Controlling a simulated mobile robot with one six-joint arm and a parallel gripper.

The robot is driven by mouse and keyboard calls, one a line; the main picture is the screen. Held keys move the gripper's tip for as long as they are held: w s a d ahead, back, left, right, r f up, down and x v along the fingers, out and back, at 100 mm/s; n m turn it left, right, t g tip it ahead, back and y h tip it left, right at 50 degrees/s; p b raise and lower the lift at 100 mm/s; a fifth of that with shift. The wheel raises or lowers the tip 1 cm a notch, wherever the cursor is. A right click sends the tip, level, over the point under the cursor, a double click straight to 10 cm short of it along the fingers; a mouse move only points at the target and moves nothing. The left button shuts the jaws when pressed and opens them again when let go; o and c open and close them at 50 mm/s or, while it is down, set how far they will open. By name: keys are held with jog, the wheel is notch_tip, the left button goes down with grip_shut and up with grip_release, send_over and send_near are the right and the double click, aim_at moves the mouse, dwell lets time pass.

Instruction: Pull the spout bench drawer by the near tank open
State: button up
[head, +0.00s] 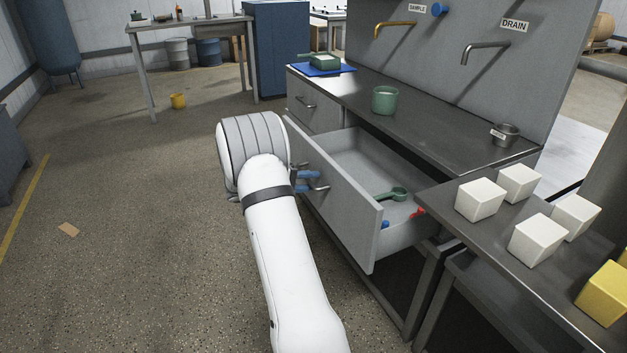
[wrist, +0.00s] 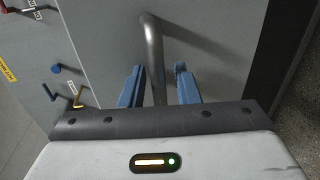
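The grey spout bench (head: 440,120) has two drawers. The right drawer (head: 365,222) stands well out of the bench, with its inside showing. My gripper (head: 307,181) is at the bar handle (head: 321,187) on this drawer's front. In the wrist view, the two blue fingers (wrist: 159,88) stand either side of the metal handle bar (wrist: 153,45), with a gap showing on each side. The left drawer (head: 313,108) is shut. Whether either drawer is by the near tank does not show clearly.
A green scoop (head: 391,194) and small red and blue items lie in the open drawer. White blocks (head: 480,199) sit on the right-hand table.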

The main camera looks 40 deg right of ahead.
jog(key=shift+r, duration=0.1)
jog(key=p+v, duration=0.1)
jog(key=v, duration=0.6)
jog(key=shift+a, duration=0.35)
jog(key=s+a+r+n+t+y+p, duration=0.1)
jog(key=s+a+r+t+y+p, duration=0.2)
jog(key=s+a+r+y+p, duration=0.4)
jog(key=s+a+r+n+t+y+p, duration=0.1)
jog(key=s+a+r+t+y+p, duration=0.2)
jog(key=s+a+r+y+p, duration=0.5)
jog(key=s+a+r+p, duration=0.9)
jog(key=s+a+r, duration=0.3)
jog(key=a+r, duration=0.2)
notch_tip(320, 180, up, 2)
jog(key=shift+s+r+n, duration=0.1)
jog(key=shift+s+n, duration=0.2)
jog(key=shift+s, duration=0.05)
jog(key=shift+d, duration=0.15)
